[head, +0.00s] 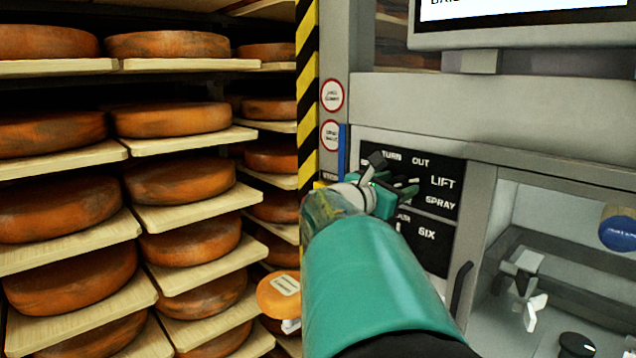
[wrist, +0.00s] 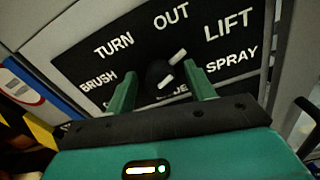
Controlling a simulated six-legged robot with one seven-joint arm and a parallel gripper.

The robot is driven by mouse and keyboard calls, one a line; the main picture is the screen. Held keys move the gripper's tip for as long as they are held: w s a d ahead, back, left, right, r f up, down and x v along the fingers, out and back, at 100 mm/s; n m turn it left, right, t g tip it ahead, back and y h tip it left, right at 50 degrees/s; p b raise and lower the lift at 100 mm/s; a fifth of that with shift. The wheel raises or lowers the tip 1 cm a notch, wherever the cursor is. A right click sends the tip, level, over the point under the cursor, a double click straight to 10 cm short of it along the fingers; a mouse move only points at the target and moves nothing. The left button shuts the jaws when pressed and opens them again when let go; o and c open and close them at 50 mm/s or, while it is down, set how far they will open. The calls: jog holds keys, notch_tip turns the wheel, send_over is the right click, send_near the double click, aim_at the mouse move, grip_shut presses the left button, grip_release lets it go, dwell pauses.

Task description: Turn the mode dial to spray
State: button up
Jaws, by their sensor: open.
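The mode dial is a small dark knob (wrist: 158,73) on a black panel, with pale marks on and beside it. The labels BRUSH, TURN, OUT, LIFT and SPRAY (wrist: 231,61) are set around it. One pale mark slants up and right, towards the gap between OUT and LIFT; which mark is the pointer is hard to tell. My gripper (wrist: 163,84) is open, with one green finger on each side of the knob; contact cannot be made out. In the head view my gripper (head: 393,180) is in front of the panel (head: 440,168) and hides the dial.
A dark handle (head: 461,288) and an open bay (head: 530,245) are to the right. A striped post (head: 307,95) and shelves of cheese wheels (head: 180,182) stand to the left. A screen (head: 520,25) is above.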

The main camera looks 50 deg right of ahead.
jog(key=shift+c, duration=0.4)
jog(key=c, duration=0.9)
jog(key=shift+m, duration=0.3)
jog(key=m, duration=0.4)
jog(key=shift+m, duration=2.2)
jog(key=o, duration=1)
